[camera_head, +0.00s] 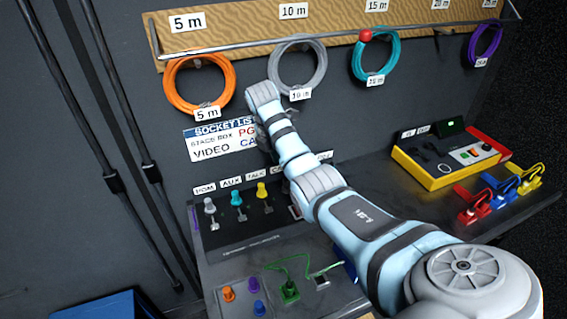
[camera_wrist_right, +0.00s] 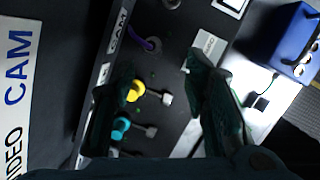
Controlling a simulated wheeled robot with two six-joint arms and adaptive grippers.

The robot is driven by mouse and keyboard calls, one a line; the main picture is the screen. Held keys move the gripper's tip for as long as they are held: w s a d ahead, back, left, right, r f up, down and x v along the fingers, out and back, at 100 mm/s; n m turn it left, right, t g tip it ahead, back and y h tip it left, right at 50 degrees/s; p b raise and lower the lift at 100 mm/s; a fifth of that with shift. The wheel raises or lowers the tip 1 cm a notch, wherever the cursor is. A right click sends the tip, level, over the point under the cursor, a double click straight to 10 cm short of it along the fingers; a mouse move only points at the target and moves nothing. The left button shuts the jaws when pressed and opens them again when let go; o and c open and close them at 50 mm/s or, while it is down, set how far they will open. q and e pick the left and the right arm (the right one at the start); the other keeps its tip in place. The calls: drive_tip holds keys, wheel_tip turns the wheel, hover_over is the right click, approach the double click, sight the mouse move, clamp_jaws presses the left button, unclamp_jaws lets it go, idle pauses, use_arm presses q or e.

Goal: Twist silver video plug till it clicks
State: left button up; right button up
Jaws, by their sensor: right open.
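A silver-grey plug (camera_head: 209,205) stands at the left end of the socket row in the camera_head view, under the PGM label. I cannot tell whether it is fully seated. Beside it are a teal plug (camera_head: 236,198) and a yellow plug (camera_head: 262,190). The yellow plug (camera_wrist_right: 135,90) and teal plug (camera_wrist_right: 121,127) also show in the wrist view. My right gripper (camera_wrist_right: 160,75) is open, its dark fingers spread over the panel near the yellow plug, with nothing seen gripped. In the camera_head view my arm hides this gripper and part of the socket row. My left gripper is out of view.
Coiled cables, orange (camera_head: 168,90), grey (camera_head: 272,72) and teal (camera_head: 355,62), hang above the panel. A yellow tray (camera_head: 425,178) and several coloured clamps lie at the right. A green cable (camera_head: 290,290) is in front. The desk between the tray and my arm looks clear.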

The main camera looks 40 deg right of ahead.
drive_tip(key=x, duration=0.3)
drive_tip(key=w+x, duration=0.1)
drive_tip(key=x, duration=0.2)
drive_tip(key=shift+w+f+b, duration=0.1)
drive_tip(key=shift+b, duration=0.3)
drive_tip(key=x, duration=0.2)
drive_tip(key=b+x, duration=0.1)
drive_tip(key=shift+w+f, duration=0.35)
drive_tip(key=shift+f, duration=0.05)
drive_tip(key=shift+s+d+f, duration=0.1)
drive_tip(key=shift+f, duration=0.2)
drive_tip(key=shift+s, duration=0.15)
drive_tip(key=shift+s+d, duration=0.1)
drive_tip(key=shift+s, duration=0.05)
drive_tip(key=c, duration=0.4)
clamp_jaws()
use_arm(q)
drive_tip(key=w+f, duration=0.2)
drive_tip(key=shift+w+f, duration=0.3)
use_arm(e)
drive_tip(key=shift+f, duration=0.1)
